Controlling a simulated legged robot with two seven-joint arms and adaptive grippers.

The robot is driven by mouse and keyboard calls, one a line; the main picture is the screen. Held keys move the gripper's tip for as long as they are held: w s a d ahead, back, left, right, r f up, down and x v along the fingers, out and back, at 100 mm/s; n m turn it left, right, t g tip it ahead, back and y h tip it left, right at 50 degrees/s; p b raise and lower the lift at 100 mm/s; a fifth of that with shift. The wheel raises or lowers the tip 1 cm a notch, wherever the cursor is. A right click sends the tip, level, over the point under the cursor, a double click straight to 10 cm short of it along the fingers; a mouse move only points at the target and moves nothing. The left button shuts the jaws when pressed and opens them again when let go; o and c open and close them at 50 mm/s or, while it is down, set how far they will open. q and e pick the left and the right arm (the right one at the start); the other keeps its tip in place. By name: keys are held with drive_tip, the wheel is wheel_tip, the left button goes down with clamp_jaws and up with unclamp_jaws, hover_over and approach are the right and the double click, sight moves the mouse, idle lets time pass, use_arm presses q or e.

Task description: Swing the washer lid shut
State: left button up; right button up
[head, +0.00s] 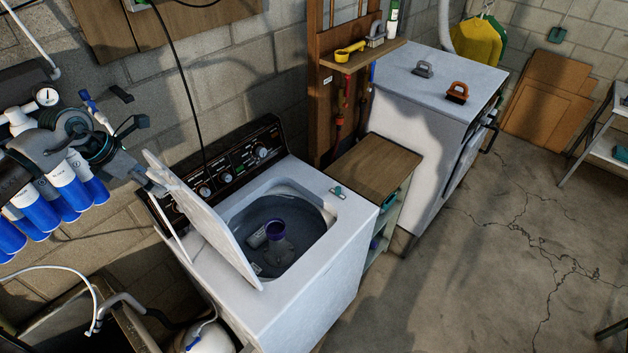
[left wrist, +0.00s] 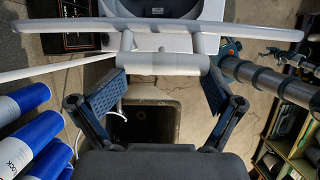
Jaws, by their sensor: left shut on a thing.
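The white washer (head: 335,245) stands in the middle of the head view. Its lid (head: 212,222) is raised and tilted up on the left side of the opening. My left gripper (head: 157,183) is at the lid's raised upper edge. In the left wrist view, my left gripper (left wrist: 163,72) has its blue-padded fingers on both ends of a white bar (left wrist: 165,64) attached to the lid (left wrist: 200,30), which shows nearly edge-on. My right gripper is out of view.
Blue filter cartridges (head: 65,188) hang at the left beside my arm. A utility sink (head: 95,310) lies at lower left. A small shelf cabinet (head: 375,165) and a second white appliance (head: 440,85) stand right of the washer. The cracked floor (head: 500,240) at right is clear.

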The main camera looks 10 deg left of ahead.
use_arm(q)
drive_tip(key=shift+s+a+f, duration=0.1)
drive_tip(key=shift+f, duration=0.05)
drive_tip(key=shift+c, duration=0.3)
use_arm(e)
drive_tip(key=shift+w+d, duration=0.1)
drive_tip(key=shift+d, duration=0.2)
